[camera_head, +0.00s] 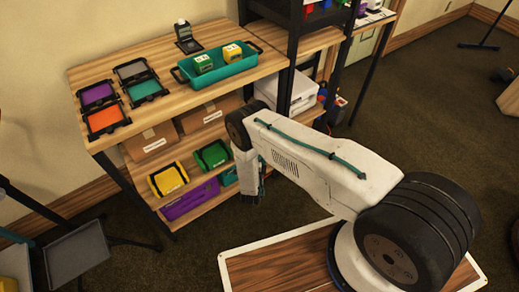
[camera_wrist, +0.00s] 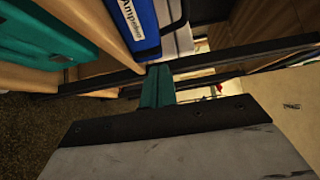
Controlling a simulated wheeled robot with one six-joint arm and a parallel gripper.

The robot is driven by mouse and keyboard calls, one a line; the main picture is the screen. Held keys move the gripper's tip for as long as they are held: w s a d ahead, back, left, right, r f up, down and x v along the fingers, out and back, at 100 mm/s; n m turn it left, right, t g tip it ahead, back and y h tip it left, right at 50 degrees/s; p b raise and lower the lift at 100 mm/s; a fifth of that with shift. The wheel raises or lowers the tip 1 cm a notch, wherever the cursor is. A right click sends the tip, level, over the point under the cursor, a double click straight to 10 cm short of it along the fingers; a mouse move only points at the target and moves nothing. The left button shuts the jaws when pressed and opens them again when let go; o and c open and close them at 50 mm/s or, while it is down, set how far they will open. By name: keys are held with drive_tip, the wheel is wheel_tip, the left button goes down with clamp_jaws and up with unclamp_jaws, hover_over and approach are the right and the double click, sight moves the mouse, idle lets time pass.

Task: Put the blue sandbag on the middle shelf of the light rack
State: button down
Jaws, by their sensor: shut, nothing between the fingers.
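A blue bag-like item with black trim and a white "Ampshire" label (camera_wrist: 135,20), seemingly the blue sandbag, is at the top of the wrist view, partly cut off. It is hidden in the head view. My gripper (camera_wrist: 158,75) is shut and empty, its teal fingers just below the blue item in the picture; I cannot tell whether they touch. In the head view my gripper (camera_head: 249,198) points down in front of the wooden rack (camera_head: 215,38), at its lower shelves. The rack's shelves hold cardboard boxes, yellow (camera_head: 168,179) and green (camera_head: 211,155) bags, and a purple item.
A teal tray (camera_head: 220,72) with green and yellow items and several coloured panels (camera_head: 105,119) are on the rack's top. A black frame with white boxes (camera_head: 300,92) adjoins on the right. A grey stand (camera_head: 77,254) is at lower left.

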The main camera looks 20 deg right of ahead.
drive_tip(key=v, duration=0.7)
drive_tip(key=shift+s, duration=0.4)
drive_tip(key=shift+a, duration=0.15)
